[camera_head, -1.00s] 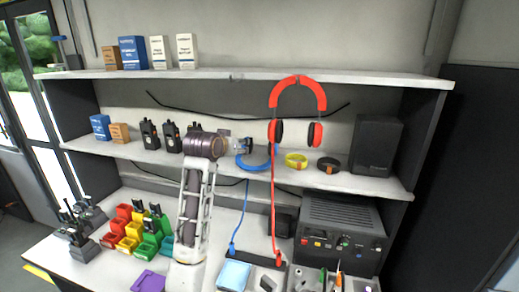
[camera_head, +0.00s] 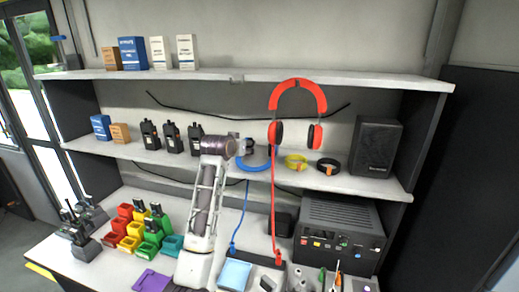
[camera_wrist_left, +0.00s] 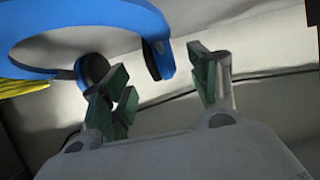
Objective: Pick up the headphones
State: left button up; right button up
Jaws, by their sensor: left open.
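Blue headphones (camera_head: 262,167) lie on the middle shelf; my left gripper (camera_head: 246,145) hides part of them. In the left wrist view, their blue band (camera_wrist_left: 95,18) curves across the upper left, with dark ear cups near my fingers. Red headphones (camera_head: 298,84) with dark ear pads hang upright in front of the shelves, and a red cable runs down from them. My left gripper, also in the left wrist view (camera_wrist_left: 162,85), is open, with green-padded fingers apart and nothing clearly held between them. My right gripper is not in view.
Yellow (camera_head: 296,161) and black (camera_head: 328,166) bands and a speaker (camera_head: 374,147) stand to the right on the middle shelf. Several radios (camera_head: 171,138) stand to the left. The upper shelf (camera_head: 240,76) is overhead. Colored bins (camera_head: 130,228) and a power unit (camera_head: 340,237) are below.

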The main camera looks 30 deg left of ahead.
pick_arm(q)
jog(key=shift+w+f, duration=0.2)
jog(key=shift+w, duration=0.2)
jog(key=shift+w+a, duration=0.1)
jog(key=shift+w, duration=0.05)
jog(key=shift+p+x, duration=0.8)
jog(key=shift+x, duration=1.7)
jog(key=shift+a, duration=0.1)
jog(key=c, duration=0.8)
